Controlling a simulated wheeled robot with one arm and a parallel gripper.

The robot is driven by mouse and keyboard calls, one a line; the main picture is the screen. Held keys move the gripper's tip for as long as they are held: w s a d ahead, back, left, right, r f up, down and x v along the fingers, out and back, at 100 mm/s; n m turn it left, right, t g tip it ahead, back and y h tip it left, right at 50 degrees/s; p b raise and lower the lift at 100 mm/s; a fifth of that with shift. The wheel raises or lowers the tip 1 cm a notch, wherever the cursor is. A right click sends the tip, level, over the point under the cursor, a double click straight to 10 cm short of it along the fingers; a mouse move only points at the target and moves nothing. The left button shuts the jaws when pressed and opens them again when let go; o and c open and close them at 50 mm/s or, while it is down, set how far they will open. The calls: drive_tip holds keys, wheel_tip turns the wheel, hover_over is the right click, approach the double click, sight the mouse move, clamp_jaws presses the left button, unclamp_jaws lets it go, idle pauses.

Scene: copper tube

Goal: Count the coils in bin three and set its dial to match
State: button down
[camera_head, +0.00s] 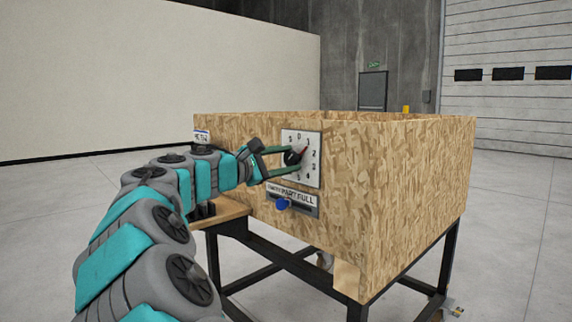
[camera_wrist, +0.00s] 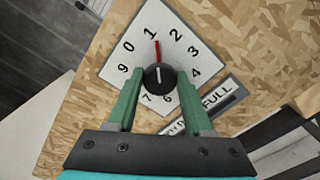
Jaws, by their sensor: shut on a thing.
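The bin (camera_head: 390,175) is a large chipboard box on a black frame. Its inside is hidden behind its walls, so no coils show. A white dial plate (camera_head: 315,170) with numerals is on its front and also shows in the wrist view (camera_wrist: 178,50). My gripper (camera_head: 287,160) is at the dial, its green fingers shut on the black knob (camera_wrist: 159,78). The red pointer (camera_wrist: 157,52) points between 1 and 2, nearer 1. My gripper's fingers stand either side of the knob in the wrist view (camera_wrist: 158,84).
Below the dial is an EMPTY/PART/FULL slider plate (camera_head: 303,199) with a blue knob (camera_head: 281,204) near its left end. A wooden ledge (camera_head: 223,210) juts out at the bin's left, close under my arm. The floor (camera_head: 525,220) on the right is mostly clear.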

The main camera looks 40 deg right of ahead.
drive_tip(key=m+b, duration=0.3)
drive_tip(key=m, duration=0.2)
drive_tip(key=shift+f, duration=0.2)
drive_tip(key=shift+r+m, duration=0.1)
drive_tip(key=shift+m, duration=0.2)
drive_tip(key=shift+c, duration=1.5)
unclamp_jaws()
drive_tip(key=shift+a, duration=0.1)
drive_tip(key=a, duration=0.7)
drive_tip(key=shift+s+a, duration=0.3)
